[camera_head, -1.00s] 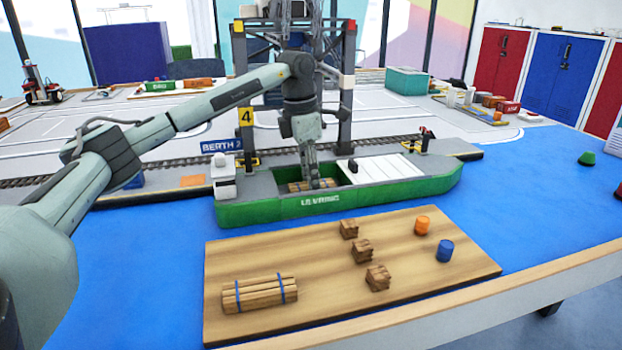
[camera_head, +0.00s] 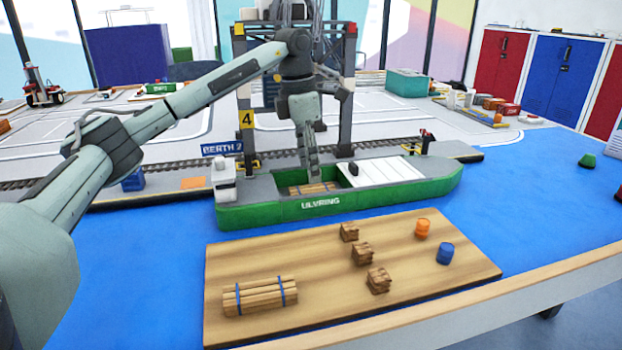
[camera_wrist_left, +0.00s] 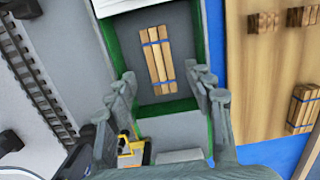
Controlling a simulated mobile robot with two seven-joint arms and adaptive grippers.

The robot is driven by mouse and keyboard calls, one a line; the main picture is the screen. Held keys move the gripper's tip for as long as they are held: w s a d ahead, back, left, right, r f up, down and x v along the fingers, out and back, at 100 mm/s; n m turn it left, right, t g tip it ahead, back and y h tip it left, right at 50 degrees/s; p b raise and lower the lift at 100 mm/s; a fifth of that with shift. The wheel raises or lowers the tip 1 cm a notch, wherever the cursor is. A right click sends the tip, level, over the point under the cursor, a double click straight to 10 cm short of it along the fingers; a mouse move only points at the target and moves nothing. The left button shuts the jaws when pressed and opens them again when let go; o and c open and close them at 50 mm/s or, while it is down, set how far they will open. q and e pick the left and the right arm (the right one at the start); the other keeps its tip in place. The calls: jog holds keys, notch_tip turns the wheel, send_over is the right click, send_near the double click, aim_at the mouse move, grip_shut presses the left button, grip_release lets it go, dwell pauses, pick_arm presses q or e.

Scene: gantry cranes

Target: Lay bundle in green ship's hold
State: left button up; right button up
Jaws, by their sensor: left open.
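The green ship (camera_head: 390,196) lies beside the quay with its hold open. A bundle of wooden planks with blue straps (camera_wrist_left: 157,57) lies on the grey floor of the hold in the left wrist view; it also shows in the head view (camera_head: 312,188). My left gripper (camera_head: 312,172) points down over the hold, above the bundle. In the left wrist view its fingers (camera_wrist_left: 165,88) are spread apart with nothing between them. The bundle lies clear of the fingers. My right gripper is not in view.
A wooden board (camera_head: 320,265) in front of the ship holds another strapped bundle (camera_head: 260,296), several small crates (camera_head: 362,253), an orange barrel (camera_head: 422,229) and a blue barrel (camera_head: 445,253). A gantry crane (camera_head: 346,110) stands behind the ship. Blue surface on the right is mostly free.

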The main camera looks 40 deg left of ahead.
aim_at(305, 189)
pick_arm(q)
notch_tip(305, 189, up, 8)
jog(key=shift+s+a+f, duration=0.15)
jog(key=shift+s+a, duration=0.15)
jog(key=shift+s, duration=0.05)
jog(key=shift+c, duration=0.3)
dwell(0.8)
